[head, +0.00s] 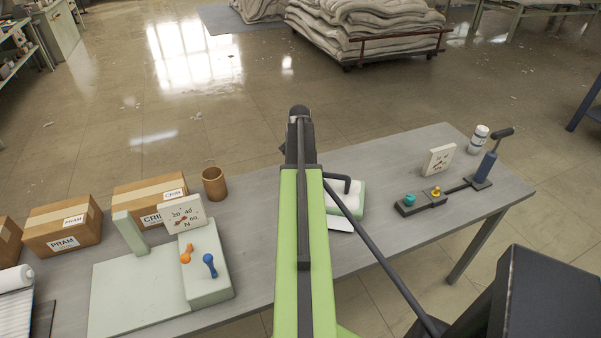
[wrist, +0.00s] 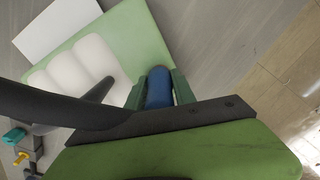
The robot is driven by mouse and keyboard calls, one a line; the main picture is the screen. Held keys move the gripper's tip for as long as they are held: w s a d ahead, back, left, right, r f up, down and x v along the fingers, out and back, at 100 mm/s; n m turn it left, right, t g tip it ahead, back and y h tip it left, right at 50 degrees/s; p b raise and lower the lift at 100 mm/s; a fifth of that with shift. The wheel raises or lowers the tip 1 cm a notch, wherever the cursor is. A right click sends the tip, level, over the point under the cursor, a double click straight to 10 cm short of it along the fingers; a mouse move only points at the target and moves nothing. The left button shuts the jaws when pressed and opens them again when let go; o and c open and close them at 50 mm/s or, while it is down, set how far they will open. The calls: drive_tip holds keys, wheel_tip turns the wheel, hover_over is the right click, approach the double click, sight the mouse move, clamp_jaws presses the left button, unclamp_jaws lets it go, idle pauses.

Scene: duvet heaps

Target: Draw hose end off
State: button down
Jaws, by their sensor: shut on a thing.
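In the wrist view the two green fingers of my gripper (wrist: 158,82) are shut on a blue rounded cylinder (wrist: 158,92), which looks like the hose end. It is over or beside a pale green pad (wrist: 140,35); I cannot tell whether it still touches a fitting. A white ribbed block (wrist: 75,66) lies on the pad, with a dark bent bar beside the fingers. In the head view my arm hides the gripper and the blue piece. The white block (head: 346,196) and dark hooked bar (head: 346,181) show just right of the arm.
On the table (head: 265,240), left, are cartons (head: 62,228), a brown cup (head: 214,184) and a green block (head: 205,290) with orange and blue pegs. At right stand a base with teal and yellow knobs (head: 410,200), a sign (head: 438,160), a blue pump (head: 486,166) and a white bottle (head: 478,139).

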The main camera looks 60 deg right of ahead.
drive_tip(key=shift+w+r+p, duration=0.1)
drive_tip(key=shift+r+p, duration=2.7)
drive_tip(key=shift+p, duration=0.05)
